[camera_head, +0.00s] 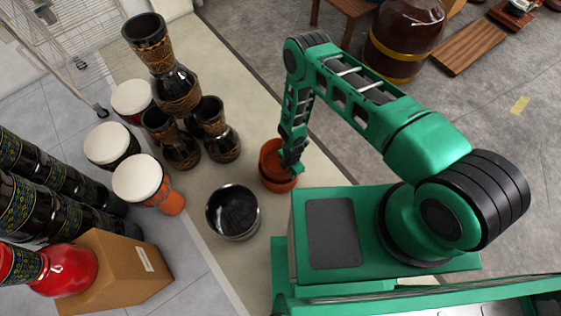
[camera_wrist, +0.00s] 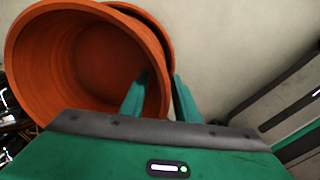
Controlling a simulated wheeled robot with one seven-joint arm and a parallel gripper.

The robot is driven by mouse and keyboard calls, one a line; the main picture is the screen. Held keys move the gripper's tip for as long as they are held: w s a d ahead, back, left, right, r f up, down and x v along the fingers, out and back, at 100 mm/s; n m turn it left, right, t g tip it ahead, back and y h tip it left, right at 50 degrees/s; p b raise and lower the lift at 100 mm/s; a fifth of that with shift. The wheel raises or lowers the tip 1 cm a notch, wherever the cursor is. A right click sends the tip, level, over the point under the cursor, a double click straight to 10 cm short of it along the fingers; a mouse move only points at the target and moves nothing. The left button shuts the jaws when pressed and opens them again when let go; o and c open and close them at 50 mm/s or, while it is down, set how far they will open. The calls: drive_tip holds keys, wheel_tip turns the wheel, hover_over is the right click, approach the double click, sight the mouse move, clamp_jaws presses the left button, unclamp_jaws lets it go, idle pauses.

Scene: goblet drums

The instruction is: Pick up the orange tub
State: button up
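The orange tub (camera_head: 270,154) is a round terracotta-coloured pot on the pale floor strip, left of my base in the head view. A second orange rim or tub (camera_head: 281,184) shows just below it, and I cannot tell how the two are joined or stacked. In the wrist view the tub (camera_wrist: 90,55) fills the upper left, tilted, with its empty inside showing. My gripper (camera_wrist: 160,85) has one finger inside the tub and one outside. The fingers are close together, with the wall between them. In the head view my gripper (camera_head: 293,166) is at the tub's right side.
A dark round bowl (camera_head: 233,212) stands on the floor left of my base. Several goblet drums (camera_head: 180,140) and white-topped drums (camera_head: 138,178) stand further left, with a cardboard box (camera_head: 115,272) below. A large brown drum (camera_head: 405,40) stands at the top right.

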clamp_jaws()
idle(1.4)
